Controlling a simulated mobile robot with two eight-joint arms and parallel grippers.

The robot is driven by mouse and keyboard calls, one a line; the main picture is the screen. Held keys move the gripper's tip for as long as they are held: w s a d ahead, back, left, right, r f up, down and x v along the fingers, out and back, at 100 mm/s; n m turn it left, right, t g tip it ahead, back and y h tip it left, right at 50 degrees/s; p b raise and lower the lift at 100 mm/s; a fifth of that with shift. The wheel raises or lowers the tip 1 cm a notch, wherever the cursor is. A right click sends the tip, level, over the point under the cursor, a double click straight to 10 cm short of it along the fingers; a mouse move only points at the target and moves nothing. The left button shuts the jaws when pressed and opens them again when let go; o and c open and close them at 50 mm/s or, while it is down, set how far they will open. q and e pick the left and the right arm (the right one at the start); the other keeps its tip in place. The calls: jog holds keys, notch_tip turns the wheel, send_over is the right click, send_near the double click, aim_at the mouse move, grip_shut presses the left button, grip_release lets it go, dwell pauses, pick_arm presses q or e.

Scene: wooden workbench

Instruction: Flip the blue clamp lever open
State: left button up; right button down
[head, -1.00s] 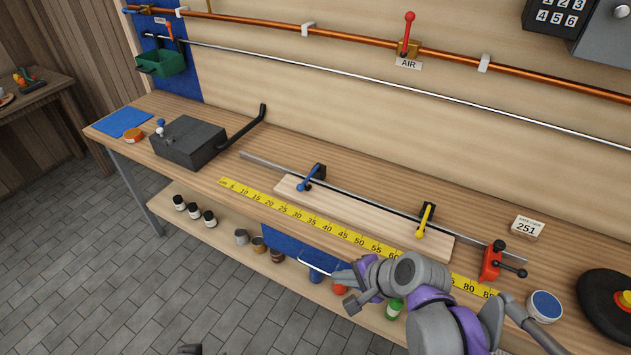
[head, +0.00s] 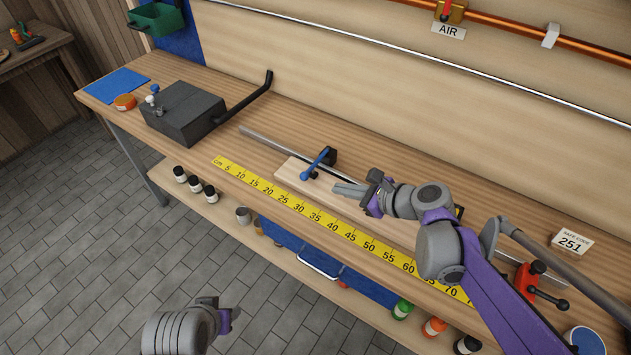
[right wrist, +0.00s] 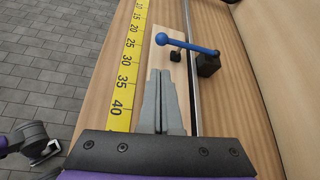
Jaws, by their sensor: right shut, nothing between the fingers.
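The blue clamp lever (head: 318,164) sits at the left end of the pale wooden board (head: 292,169), with its ball knob pointing to the bench's front edge. It runs out from a black clamp block (head: 331,154). In the right wrist view the lever (right wrist: 188,45) spans across the board, ahead of my fingertips, with the block (right wrist: 207,65) at its right end. My right gripper (head: 340,188) is shut and empty above the board, just right of the lever and apart from it. My left gripper (head: 226,319) is low over the floor; its fingers are unclear.
A metal rail (head: 262,142) runs along the board's back side, and a yellow ruler (head: 275,197) along its front. My right arm mostly hides the yellow clamp. A red clamp (head: 528,280) is at the right. A dark box with a long handle (head: 185,115) stands at the left.

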aim_at(315, 190)
jog(key=b+x, duration=0.1)
jog(key=x, duration=0.9)
jog(key=shift+f, duration=0.1)
jog(key=shift+d, duration=0.1)
jog(key=shift+r+g, duration=0.3)
jog(key=shift+r, duration=0.05)
